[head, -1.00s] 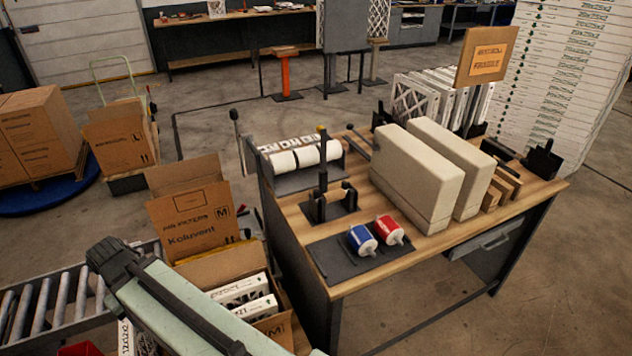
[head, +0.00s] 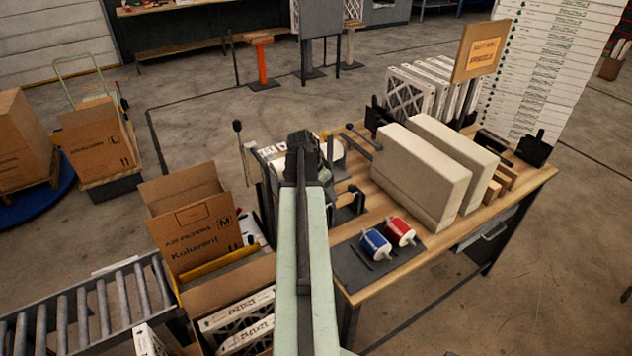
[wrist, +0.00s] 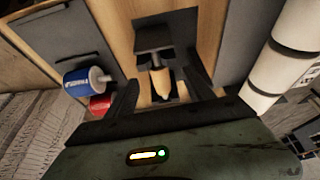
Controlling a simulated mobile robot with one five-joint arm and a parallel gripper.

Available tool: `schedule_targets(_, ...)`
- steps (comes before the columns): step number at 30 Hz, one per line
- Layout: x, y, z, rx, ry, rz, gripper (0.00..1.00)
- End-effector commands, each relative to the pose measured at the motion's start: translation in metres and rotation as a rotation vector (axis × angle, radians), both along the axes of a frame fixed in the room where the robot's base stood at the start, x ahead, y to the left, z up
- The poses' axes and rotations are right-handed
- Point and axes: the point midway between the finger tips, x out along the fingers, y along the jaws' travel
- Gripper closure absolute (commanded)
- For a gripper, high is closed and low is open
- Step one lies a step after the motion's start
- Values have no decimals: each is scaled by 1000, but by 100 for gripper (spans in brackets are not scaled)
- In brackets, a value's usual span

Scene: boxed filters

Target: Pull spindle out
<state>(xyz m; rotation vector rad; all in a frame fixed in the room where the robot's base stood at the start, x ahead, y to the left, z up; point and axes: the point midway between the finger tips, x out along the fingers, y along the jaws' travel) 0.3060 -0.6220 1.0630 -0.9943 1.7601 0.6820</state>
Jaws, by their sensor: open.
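A short wooden spindle (wrist: 161,84) sits in a black stand (wrist: 153,40) on the workbench. In the wrist view, it lies between the two dark fingers of my gripper (wrist: 161,72), which are open with a gap on each side. In the head view, my arm covers the spindle and much of the stand; part of the stand (head: 349,206) shows to the right of my arm. I cannot tell from these views how deep the fingers reach around the spindle.
White rolls (wrist: 275,65) lie right of the stand in the wrist view. A blue spool (head: 375,244) and a red spool (head: 400,232) sit on a dark mat. Big beige blocks (head: 423,175) stand behind them. An open carton (head: 203,230) is at left.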

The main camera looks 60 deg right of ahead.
Motion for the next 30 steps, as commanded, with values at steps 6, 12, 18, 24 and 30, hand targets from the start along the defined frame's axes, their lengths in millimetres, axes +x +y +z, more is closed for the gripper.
schedule_targets(6,-14,-9,0,-12,-3,-43,39)
schedule_targets(12,-16,-14,-21,-12,-3,-41,39)
schedule_targets(18,-23,-25,-56,-11,-4,-40,39)
schedule_targets(24,-28,-33,-73,-11,-3,-39,39)
schedule_targets(30,-29,-33,-71,-10,-3,-38,39)
